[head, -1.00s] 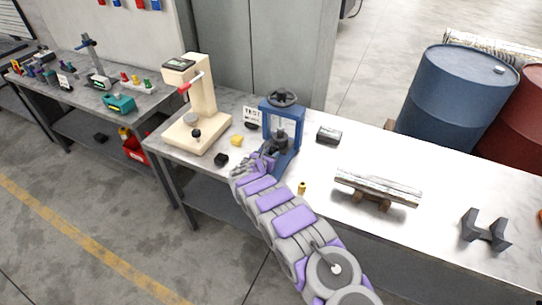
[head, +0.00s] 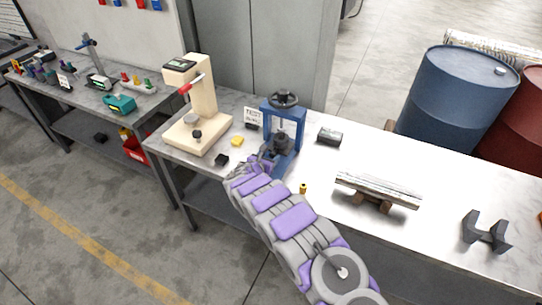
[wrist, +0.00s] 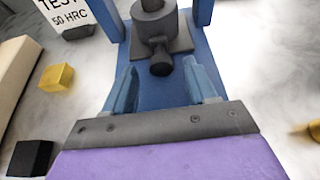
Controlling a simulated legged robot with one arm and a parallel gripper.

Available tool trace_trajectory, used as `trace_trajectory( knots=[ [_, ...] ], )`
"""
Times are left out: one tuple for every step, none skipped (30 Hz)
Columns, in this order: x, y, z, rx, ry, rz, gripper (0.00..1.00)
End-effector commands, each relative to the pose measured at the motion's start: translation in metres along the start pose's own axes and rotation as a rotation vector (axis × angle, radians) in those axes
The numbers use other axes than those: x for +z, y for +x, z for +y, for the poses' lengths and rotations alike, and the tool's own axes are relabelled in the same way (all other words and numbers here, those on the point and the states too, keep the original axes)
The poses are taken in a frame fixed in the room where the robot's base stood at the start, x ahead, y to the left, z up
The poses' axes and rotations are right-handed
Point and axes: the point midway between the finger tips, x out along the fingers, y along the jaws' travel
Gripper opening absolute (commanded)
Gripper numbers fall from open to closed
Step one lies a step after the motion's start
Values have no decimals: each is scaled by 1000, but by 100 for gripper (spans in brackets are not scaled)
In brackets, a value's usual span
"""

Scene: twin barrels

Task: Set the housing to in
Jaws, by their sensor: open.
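The housing (head: 283,143) is a dark grey cylindrical body on a square base, inside the blue press frame (head: 299,135) under a black handwheel. In the wrist view the housing (wrist: 160,35) stands upright on the blue press base, with a short round knob (wrist: 161,66) facing me. My gripper (head: 262,162) is at the front of the press.
A cream tester (head: 203,100) stands left of the press. A yellow block (head: 237,141) and a black block (head: 222,159) lie near its base. A small brass piece (head: 303,188), a dark block (head: 330,136) and a silver bar on supports (head: 378,187) are to the right.

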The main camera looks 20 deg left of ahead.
Motion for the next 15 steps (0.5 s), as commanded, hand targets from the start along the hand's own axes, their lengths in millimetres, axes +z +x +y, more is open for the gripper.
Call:
trace_trajectory(
  knots=[
    [2, -11, 1, 3, -2, -1, 57],
    [2, -16, 2, 4, -3, 0, 57],
    [1, -23, 1, 2, -2, 1, 57],
    [1, -29, 0, 1, -5, 0, 57],
    [2, -35, 1, 3, -5, -1, 57],
    [2, -44, 2, 3, -2, 0, 57],
    [2, -50, 2, 4, -3, -1, 57],
    [2, -56, 2, 4, -3, -1, 57],
    [1, -64, 1, 3, -5, 0, 57],
    [1, -70, 2, 3, -5, 1, 57],
    [1, -77, 2, 3, -4, 0, 57],
    [2, -85, 2, 3, -4, -2, 57],
    [3, -91, 2, 3, -2, -3, 57],
    [2, -97, 3, 5, -2, -1, 57],
    [1, -105, 3, 5, -4, 0, 57]
  ],
)
